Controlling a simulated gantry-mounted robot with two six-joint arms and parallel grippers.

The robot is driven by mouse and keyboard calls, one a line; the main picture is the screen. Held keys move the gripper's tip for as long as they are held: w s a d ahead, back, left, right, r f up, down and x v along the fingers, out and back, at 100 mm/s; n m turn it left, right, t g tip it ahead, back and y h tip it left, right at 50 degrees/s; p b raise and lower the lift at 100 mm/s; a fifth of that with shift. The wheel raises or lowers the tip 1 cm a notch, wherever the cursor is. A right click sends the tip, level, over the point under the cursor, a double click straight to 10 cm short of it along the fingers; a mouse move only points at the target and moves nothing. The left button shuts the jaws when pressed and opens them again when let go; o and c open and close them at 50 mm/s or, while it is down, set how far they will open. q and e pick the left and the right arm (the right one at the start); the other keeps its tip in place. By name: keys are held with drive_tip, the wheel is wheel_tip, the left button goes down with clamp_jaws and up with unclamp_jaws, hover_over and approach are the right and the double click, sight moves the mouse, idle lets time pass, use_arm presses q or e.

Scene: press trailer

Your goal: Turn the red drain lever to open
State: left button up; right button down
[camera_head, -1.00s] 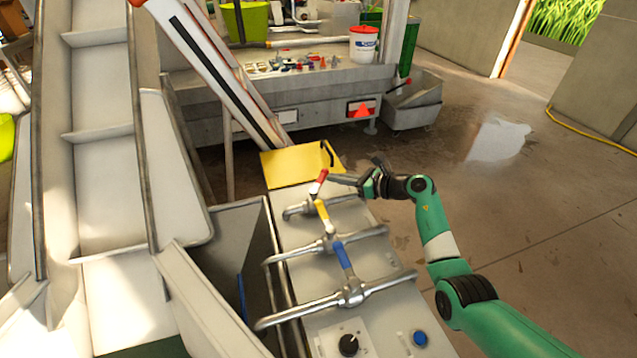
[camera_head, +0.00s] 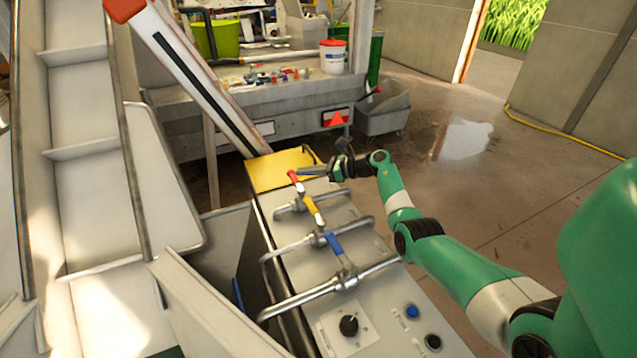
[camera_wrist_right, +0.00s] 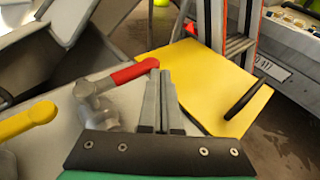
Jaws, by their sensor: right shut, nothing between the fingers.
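The red drain lever (camera_head: 294,177) sits on the farthest valve of the grey control box (camera_head: 383,313). It also shows in the right wrist view (camera_wrist_right: 134,71), pointing right from its metal valve (camera_wrist_right: 96,103). My right gripper (camera_head: 301,171) is shut and empty. In the right wrist view its fingertips (camera_wrist_right: 158,75) are right beside the free end of the red lever; whether they touch it I cannot tell. The yellow lever (camera_head: 315,211) and the blue lever (camera_head: 333,243) are on the nearer valves. My left gripper is not in view.
A yellow plate (camera_head: 279,170) with a dark handle lies just beyond the red lever. A black knob (camera_head: 349,325) and a blue button (camera_head: 412,311) are on the box's near end. Metal pipes cross the box. Open floor lies to the right.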

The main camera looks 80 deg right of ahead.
idle(0.5)
drive_tip(key=shift+s+r+p, duration=0.25)
drive_tip(key=shift+s+p, duration=0.15)
drive_tip(key=p+v, duration=0.4)
drive_tip(key=v, duration=0.6)
drive_tip(key=shift+s, duration=0.3)
